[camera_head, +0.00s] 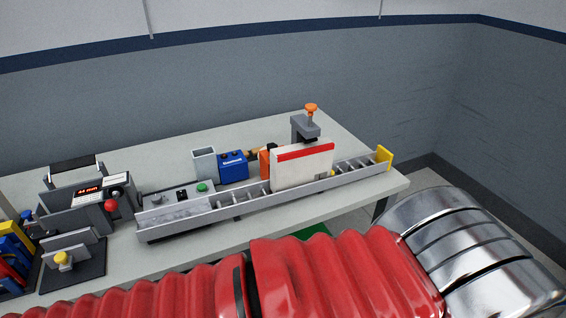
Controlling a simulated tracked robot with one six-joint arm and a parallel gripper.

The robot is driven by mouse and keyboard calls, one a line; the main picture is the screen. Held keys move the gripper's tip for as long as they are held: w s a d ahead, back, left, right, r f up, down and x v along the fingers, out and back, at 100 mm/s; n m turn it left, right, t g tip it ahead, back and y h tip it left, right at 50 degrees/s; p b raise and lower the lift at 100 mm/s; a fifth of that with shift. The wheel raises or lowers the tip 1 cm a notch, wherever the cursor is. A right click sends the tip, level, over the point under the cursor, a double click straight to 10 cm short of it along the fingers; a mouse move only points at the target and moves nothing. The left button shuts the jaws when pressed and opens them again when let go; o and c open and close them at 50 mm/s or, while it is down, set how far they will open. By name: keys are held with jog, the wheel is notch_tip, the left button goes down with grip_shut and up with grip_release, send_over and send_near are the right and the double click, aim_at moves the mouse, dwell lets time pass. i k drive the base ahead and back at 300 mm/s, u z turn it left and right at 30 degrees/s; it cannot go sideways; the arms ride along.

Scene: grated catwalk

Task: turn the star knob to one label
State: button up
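I cannot tell for sure which part is the star knob. An orange knob (311,108) stands on a grey post bracket at the back of the conveyor, above a white box with a red stripe. A yellow knob (62,258) sits on a dark plate with a grey upright at the left. A red round knob (111,205) is at the side of a grey device with a red display. No labels around any knob are readable. My gripper is not in view; my red ribbed arm sleeve and metal link fill the foreground.
A long grey roller conveyor (232,212) with a yellow end stop (384,157) crosses the grey table (215,241). The white box (303,167) stands on it. Behind are a blue box (233,168) and a grey open bin (205,164). The table's back right is clear.

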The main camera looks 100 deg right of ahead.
aim_at(272, 145)
jog(key=z, duration=3.7)
